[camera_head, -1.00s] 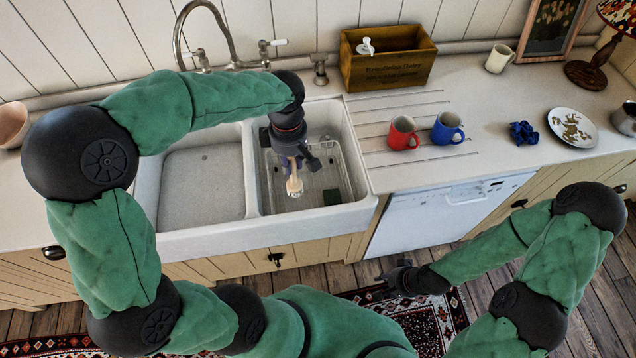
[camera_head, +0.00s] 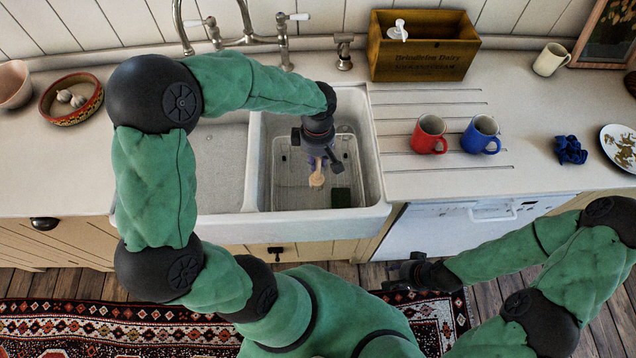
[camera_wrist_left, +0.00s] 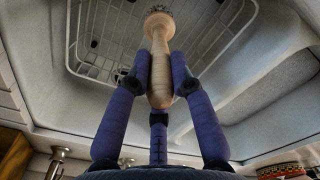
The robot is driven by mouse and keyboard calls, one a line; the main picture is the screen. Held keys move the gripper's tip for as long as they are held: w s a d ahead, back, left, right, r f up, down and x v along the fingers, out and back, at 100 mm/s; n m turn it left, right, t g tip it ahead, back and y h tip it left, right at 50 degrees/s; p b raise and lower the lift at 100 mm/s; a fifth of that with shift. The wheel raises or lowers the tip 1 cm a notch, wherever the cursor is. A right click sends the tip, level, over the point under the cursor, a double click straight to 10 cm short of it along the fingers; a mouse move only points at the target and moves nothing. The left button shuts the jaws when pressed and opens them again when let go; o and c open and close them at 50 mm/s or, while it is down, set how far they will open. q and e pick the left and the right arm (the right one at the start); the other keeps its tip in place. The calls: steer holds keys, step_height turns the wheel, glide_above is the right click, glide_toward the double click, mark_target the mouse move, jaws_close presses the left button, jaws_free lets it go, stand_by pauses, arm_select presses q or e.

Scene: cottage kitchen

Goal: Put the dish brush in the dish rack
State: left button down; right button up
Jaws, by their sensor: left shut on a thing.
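My left gripper (camera_head: 316,158) is shut on the wooden dish brush (camera_head: 316,179) and holds it over the right basin of the sink. In the left wrist view, the fingers (camera_wrist_left: 160,80) close around the brush's pale handle (camera_wrist_left: 160,62), and its round head points away from the gripper. The wire dish rack (camera_head: 290,172) sits inside the right basin, below the brush; it also shows in the left wrist view (camera_wrist_left: 100,45). I cannot tell whether the brush touches the rack. My right gripper (camera_head: 405,273) is low in front of the dishwasher, too small and dark to read.
The tap (camera_head: 245,35) stands behind the sink. A red mug (camera_head: 429,135), a blue mug (camera_head: 481,135) and a blue cloth (camera_head: 570,150) are on the counter at right. A wooden crate (camera_head: 420,60) stands behind the mugs.

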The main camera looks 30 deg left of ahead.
mark_target(317, 174)
arm_select(q)
step_height(317, 174, down, 8)
steer(key=shift+f+b, duration=0.15)
steer(key=shift+b, duration=0.8)
steer(key=shift+f, duration=0.1)
steer(key=c, duration=1.1)
jaws_free()
steer(key=shift+r, duration=0.2)
step_height(317, 174, up, 12)
steer(key=p, duration=0.2)
steer(key=shift+p, duration=0.4)
